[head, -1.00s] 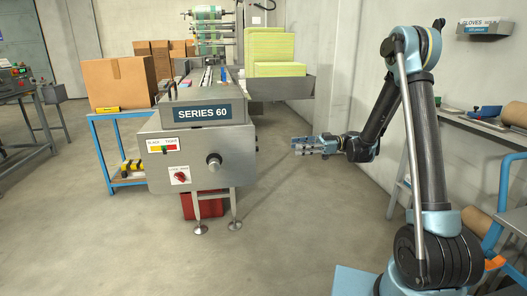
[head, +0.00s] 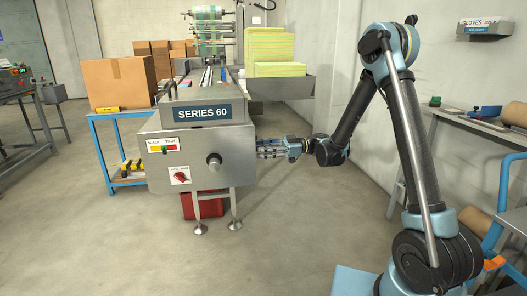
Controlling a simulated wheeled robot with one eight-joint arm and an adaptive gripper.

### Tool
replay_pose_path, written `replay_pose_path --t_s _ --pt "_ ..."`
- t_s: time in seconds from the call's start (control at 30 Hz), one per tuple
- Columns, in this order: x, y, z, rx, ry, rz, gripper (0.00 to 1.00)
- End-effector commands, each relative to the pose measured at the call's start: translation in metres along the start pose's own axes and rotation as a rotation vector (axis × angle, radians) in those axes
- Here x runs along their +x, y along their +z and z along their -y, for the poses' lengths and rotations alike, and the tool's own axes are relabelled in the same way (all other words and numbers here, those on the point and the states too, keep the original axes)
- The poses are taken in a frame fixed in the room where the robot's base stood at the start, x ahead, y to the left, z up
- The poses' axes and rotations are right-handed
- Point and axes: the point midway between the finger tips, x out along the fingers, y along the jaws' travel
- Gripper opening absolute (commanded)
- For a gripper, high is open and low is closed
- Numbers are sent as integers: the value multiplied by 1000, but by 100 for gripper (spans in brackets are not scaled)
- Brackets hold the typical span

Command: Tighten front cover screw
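The Series 60 machine stands left of centre, its grey front cover (head: 240,178) facing me. A round dark knob (head: 214,161) sticks out of the cover's right half; I cannot tell whether this is the screw. A gauge (head: 163,147) marked slack and tight, with a green pointer near its middle, sits at upper left. A red rotary switch (head: 181,177) is below it. My gripper (head: 262,147) points left at the cover's right edge, about knob height. Its fingertips meet or pass behind that edge, so contact and opening are unclear.
A blue table with a cardboard box (head: 115,82) stands left of the machine. A metal tray with yellow-green stacks (head: 280,70) is above and behind my gripper. The floor before the machine is clear.

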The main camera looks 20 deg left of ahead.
Motion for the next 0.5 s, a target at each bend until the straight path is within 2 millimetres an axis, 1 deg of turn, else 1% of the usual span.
replay_pose_path --t_s 0.1,0.37,0.47,0.5 --pt "5 0 0 0 -1 0 38" --pt "6 0 0 0 0 0 38" --pt "5 0 0 0 0 0 17" --pt "5 0 0 0 0 0 8"
